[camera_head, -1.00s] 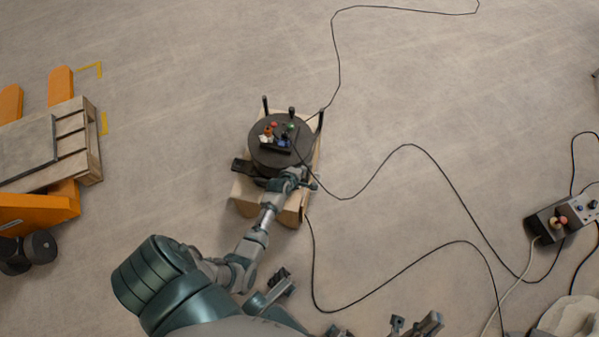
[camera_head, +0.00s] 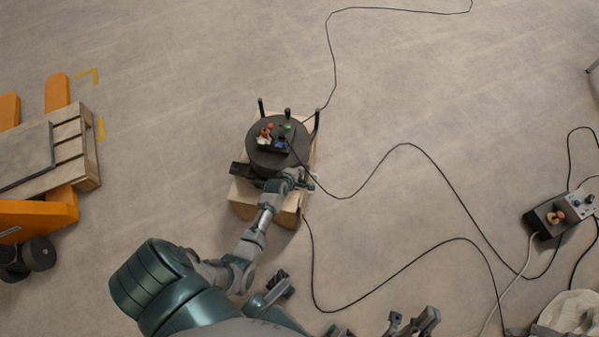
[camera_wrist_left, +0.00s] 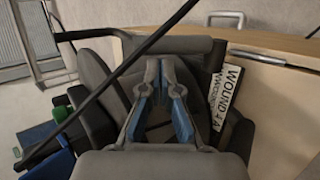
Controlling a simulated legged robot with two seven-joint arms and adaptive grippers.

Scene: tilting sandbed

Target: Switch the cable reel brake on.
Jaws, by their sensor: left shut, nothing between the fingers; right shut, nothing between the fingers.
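The cable reel (camera_head: 275,160) is a dark round drum on a light wooden base (camera_head: 243,200). Small red, green, blue and orange parts sit on its top. My left gripper (camera_head: 303,180) is shut and empty at the near right side of the reel. In the left wrist view its blue-padded fingers (camera_wrist_left: 160,68) come together in front of dark grey reel parts (camera_wrist_left: 95,72). A white label (camera_wrist_left: 228,88) reading "WOUND" is right of the fingers. I cannot single out the brake. My right gripper (camera_head: 415,322) is shut and empty at the bottom edge.
A black cable (camera_head: 432,160) loops across the floor right of the reel. A black control box (camera_head: 550,218) with knobs stands at the far right. An orange pallet truck (camera_head: 40,212) with a wooden pallet (camera_head: 88,160) stands at the left. The floor above the reel is mostly clear.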

